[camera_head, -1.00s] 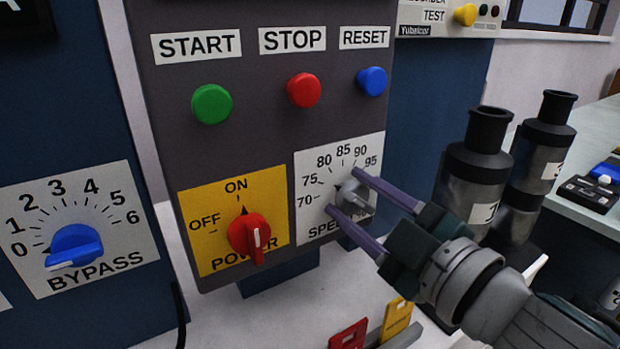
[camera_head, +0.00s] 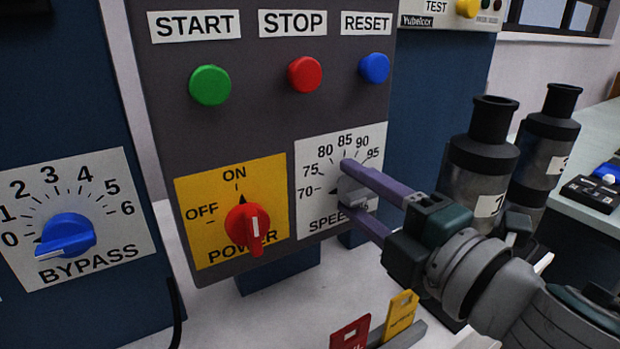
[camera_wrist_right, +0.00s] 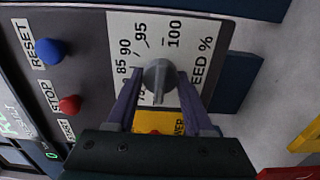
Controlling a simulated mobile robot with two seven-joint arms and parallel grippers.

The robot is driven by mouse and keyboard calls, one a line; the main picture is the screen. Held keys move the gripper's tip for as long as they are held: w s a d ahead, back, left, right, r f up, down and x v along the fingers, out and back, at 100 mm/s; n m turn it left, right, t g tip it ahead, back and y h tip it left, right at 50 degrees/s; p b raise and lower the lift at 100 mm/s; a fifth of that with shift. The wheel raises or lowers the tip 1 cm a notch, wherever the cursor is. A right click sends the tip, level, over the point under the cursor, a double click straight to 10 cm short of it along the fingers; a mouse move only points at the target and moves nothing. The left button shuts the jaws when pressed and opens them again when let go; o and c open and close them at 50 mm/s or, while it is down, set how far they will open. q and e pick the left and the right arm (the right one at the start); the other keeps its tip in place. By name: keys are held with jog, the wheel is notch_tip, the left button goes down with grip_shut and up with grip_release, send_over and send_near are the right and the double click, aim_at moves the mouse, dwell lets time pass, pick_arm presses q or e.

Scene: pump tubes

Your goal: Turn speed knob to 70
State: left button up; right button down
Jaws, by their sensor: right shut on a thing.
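The grey speed knob (camera_head: 352,192) sits on a white dial plate (camera_head: 310,215) marked 70, 75, 80, 85, 90, 95 in the head view. A small dark pointer shows at its left side, toward the low end of the scale; its exact reading is too small to tell. My right gripper (camera_head: 346,187) has its purple fingers shut on the knob, one above and one below. In the right wrist view the knob (camera_wrist_right: 158,76) stands between the two fingers, and the scale also shows 100. My left gripper is not in view.
The red power knob (camera_head: 248,229) is left of the dial, and green (camera_head: 210,86), red (camera_head: 305,74) and blue (camera_head: 374,68) buttons are above. A blue bypass knob (camera_head: 66,236) is far left. Dark cylinders (camera_head: 482,150) stand right, near my wrist.

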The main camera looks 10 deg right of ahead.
dwell(0.3)
jog(key=shift+c, duration=1.4)
grip_release()
jog(key=v, duration=1)
jog(key=shift+b, duration=0.4)
